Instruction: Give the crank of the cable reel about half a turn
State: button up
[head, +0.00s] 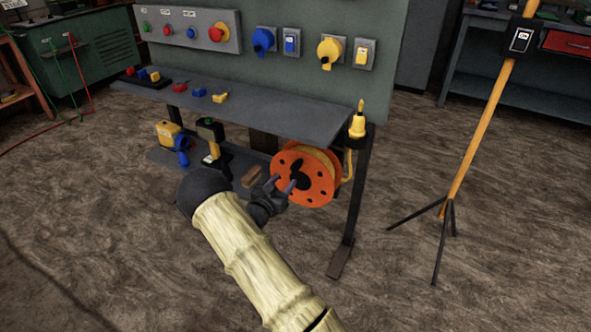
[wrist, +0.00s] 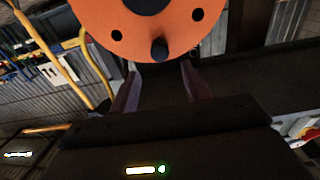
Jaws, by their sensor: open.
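The orange cable reel (head: 318,182) with yellow cable is mounted under the right end of the bench. Its round orange face fills the top of the wrist view (wrist: 190,25). A black crank knob (wrist: 159,49) stands out near the lower edge of that face. My gripper (head: 280,186) is in front of the reel's left side. In the wrist view its two fingers (wrist: 159,85) are apart, one on each side of the knob's line and a little below it. Nothing is between them. Whether the fingers touch the reel cannot be told.
The grey bench (head: 225,98) lies above the reel, with its right leg (head: 352,205) close by. A yellow plug (head: 358,122) hangs at the bench corner. A black-and-yellow drill (head: 211,138) stands left on the lower shelf. A yellow tripod pole (head: 477,150) stands right; floor between is clear.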

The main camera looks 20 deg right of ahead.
aim_at(294, 169)
jog(key=b+x, duration=0.2)
jog(key=x, duration=0.7)
jog(key=shift+w+d, duration=0.25)
grip_shut()
